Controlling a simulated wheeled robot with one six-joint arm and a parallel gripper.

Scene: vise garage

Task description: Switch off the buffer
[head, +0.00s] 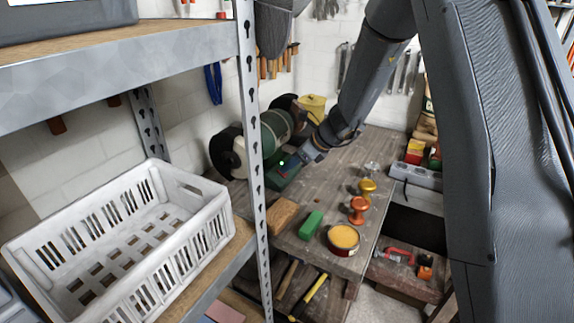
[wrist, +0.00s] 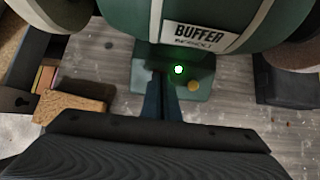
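The buffer is a green bench machine (head: 277,128) with a wheel at each end, on the workbench. The wrist view shows its label "BUFFER" (wrist: 195,36) and its green base (wrist: 205,75). A green light (wrist: 178,69) glows on the base; it also shows in the head view (head: 281,163). A round yellow button (wrist: 194,87) sits right of my fingers. My gripper (wrist: 161,82) is over the front of the base, its two blue fingers together and nothing seen between them. The fingertips cover part of the base near a small dark reddish spot; I cannot tell whether they touch it.
A metal shelf post (head: 257,150) and a white crate (head: 130,245) stand at the left. On the workbench (head: 325,190) are a wooden block (head: 283,215), a green block (head: 311,225), an open tin (head: 343,239) and orange and gold knobs (head: 357,210).

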